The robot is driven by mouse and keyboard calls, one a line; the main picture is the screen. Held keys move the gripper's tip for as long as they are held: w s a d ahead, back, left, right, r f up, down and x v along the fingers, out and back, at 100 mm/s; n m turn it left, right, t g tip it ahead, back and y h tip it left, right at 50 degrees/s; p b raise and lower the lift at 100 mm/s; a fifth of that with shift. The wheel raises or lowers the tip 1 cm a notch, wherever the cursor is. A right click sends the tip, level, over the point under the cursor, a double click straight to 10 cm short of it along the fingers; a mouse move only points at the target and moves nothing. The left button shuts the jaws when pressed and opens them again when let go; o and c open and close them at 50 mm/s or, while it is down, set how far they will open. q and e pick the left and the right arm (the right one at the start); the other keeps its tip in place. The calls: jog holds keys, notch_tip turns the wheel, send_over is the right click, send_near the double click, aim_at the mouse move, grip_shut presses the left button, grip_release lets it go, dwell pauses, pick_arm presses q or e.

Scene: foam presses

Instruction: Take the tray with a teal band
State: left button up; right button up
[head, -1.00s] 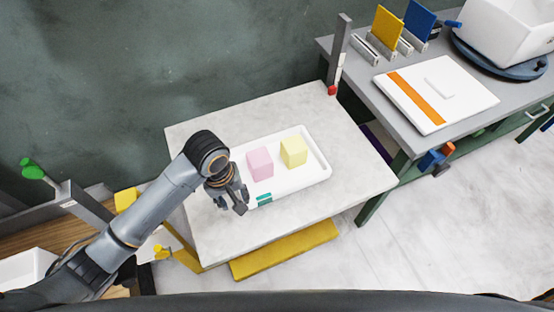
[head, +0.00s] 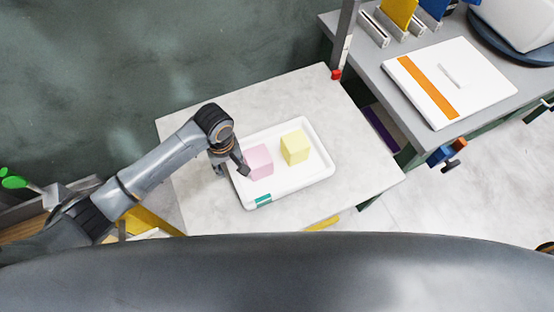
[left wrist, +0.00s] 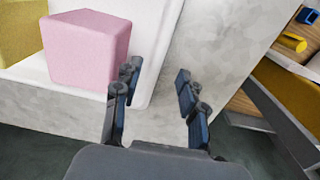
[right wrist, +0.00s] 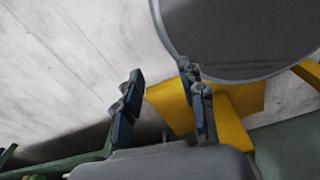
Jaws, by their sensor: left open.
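The white tray (head: 285,191) lies on the pale stone-like tabletop, with a teal band (head: 263,201) on its near rim. A pink block (head: 259,162) and a yellow block (head: 295,148) are in it. My left gripper (head: 232,170) is open at the tray's left end, close to the pink block. In the left wrist view my left gripper (left wrist: 155,95) has one finger over the tray's edge (left wrist: 150,70) and the other over bare tabletop; contact cannot be told. My right gripper (right wrist: 165,105) is open and empty in the right wrist view, away from the tray.
A grey bench (head: 385,100) stands at the right with a white, orange-striped panel (head: 450,80). An upright post with a red part (head: 336,74) stands at the tabletop's back right corner. The tabletop right of the tray is bare. A yellow part (right wrist: 230,115) is near my right gripper.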

aim_at(233, 175)
pick_arm(q)
jog(key=shift+w+f, duration=0.1)
jog(key=shift+f, duration=0.55)
jog(key=shift+f+p, duration=0.3)
jog(key=shift+f, duration=0.65)
notch_tip(233, 175, down, 2)
jog(key=shift+f, duration=0.55)
grip_shut()
pick_arm(e)
jog(key=shift+w+a+r, duration=0.1)
jog(key=shift+w+r, duration=0.1)
jog(key=shift+w, duration=0.25)
jog(key=shift+w+a+r, duration=0.1)
jog(key=shift+w+r, duration=0.1)
jog(key=shift+w, duration=0.25)
